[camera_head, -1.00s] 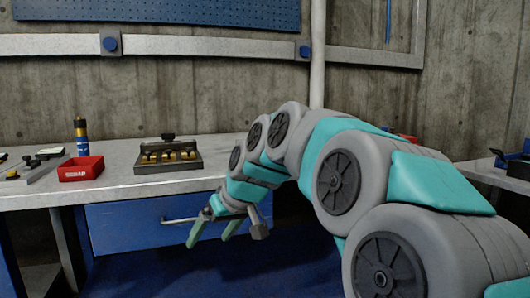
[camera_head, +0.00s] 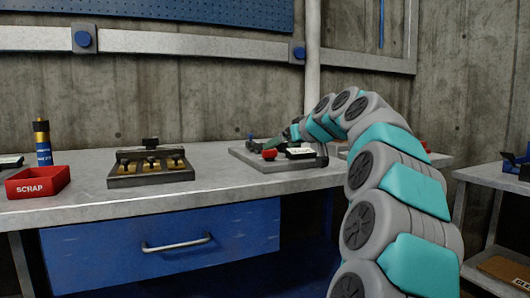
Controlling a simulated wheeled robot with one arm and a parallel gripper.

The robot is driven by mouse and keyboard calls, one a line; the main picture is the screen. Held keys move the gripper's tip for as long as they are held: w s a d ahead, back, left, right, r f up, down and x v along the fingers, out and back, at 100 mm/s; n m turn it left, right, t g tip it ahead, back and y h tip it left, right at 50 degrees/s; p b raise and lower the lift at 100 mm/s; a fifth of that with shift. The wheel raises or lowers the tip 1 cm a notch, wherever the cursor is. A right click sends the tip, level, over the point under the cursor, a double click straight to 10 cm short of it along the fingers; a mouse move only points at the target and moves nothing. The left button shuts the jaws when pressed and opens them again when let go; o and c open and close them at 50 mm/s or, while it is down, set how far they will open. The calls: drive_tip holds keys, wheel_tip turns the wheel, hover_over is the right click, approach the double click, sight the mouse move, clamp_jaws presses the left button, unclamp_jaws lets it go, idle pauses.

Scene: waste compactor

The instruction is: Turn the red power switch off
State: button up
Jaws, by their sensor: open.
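A small red part (camera_head: 270,155), which looks like the red power switch, sits on a flat grey base plate (camera_head: 250,160) on the workbench. A white label or block lies just right of it. Whether the switch is on or off is too small to tell. My gripper (camera_head: 264,143) is open, small in the view, and just above and behind the red part. I cannot tell whether it touches the part.
A grey fixture with brass parts (camera_head: 150,170) stands left of the plate on the workbench (camera_head: 210,180). A red SCRAP bin (camera_head: 38,182) and a blue-and-yellow cylinder (camera_head: 42,145) are farther left. A blue drawer (camera_head: 160,240) is below. A side shelf (camera_head: 490,175) stands at right.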

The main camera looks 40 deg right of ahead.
sight(271, 150)
drive_tip(key=x, duration=0.7)
drive_tip(key=shift+w+a, duration=0.1)
drive_tip(key=c, duration=1.4)
drive_tip(key=shift+o, duration=0.2)
drive_tip(key=shift+m+h+p, duration=0.4)
drive_tip(key=shift+m+h, duration=0.3)
drive_tip(key=shift+h, duration=0.1)
drive_tip(key=shift+f, duration=0.1)
